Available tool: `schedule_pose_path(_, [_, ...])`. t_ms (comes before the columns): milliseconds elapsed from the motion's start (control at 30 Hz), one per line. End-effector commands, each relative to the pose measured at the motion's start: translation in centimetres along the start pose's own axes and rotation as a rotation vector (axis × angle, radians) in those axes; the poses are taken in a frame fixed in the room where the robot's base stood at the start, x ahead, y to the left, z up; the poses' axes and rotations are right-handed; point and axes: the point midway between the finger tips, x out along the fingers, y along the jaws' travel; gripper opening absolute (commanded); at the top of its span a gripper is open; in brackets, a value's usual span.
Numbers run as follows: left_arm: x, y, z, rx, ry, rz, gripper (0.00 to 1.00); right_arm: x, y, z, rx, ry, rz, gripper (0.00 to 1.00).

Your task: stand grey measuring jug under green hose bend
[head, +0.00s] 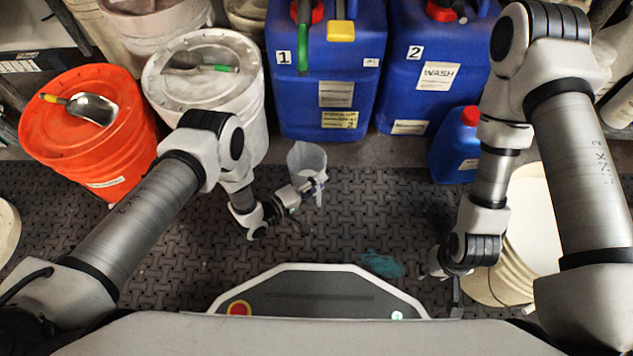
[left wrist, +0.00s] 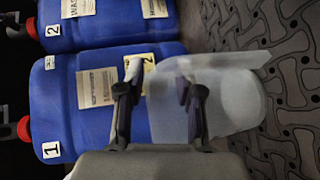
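The grey measuring jug (head: 304,158) is a translucent cup in front of the blue drum marked 1; it shows close up in the left wrist view (left wrist: 235,105). My left gripper (head: 315,184) is at the jug. In the left wrist view its fingers (left wrist: 158,100) stand apart, one beside the jug and the other overlapping its wall. I cannot tell whether they clamp it, or whether the jug touches the floor. The green hose bend (head: 303,45) hangs down the front of drum 1, above and behind the jug. My right gripper (head: 440,272) is low at the right, its fingers unclear.
Blue drum 1 (head: 292,110) and drum 2 (head: 405,100) stand at the back. A smaller blue can (head: 452,160), an orange bucket (head: 95,160), a white bucket (head: 250,110) and a cream bucket (head: 530,215) surround the dark mat (head: 370,215). A teal stain (head: 382,265) marks it.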

Motion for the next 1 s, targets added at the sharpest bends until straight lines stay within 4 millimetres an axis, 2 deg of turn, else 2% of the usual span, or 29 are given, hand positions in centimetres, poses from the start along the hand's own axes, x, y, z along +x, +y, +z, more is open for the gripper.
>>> schedule_pose_path(267, [-0.1,0.7,-0.1,0.000,0.000,0.000,0.35,-0.6,0.0,0.0,0.000,0.000,0.000,0.40])
schedule_pose_path(367, [-1.7,0.6,-0.1,-0.001,0.001,-0.002,0.35,-1.3,0.0,0.0,-0.001,-0.001,0.000,0.40])
schedule_pose_path(700, [-10.1,0.7,-0.1,-0.002,0.003,-0.003,0.35,-4.6,-0.1,0.1,-0.004,-0.002,-0.001,0.40])
schedule_pose_path(833, [-11.8,0.5,0.0,0.000,0.001,-0.001,0.35,-5.0,-0.1,0.1,-0.004,-0.002,0.000,0.40])
schedule_pose_path(1000, [-12.1,0.3,0.0,0.000,-0.001,0.000,0.35,-4.9,-0.1,0.1,-0.004,-0.002,0.000,0.40])
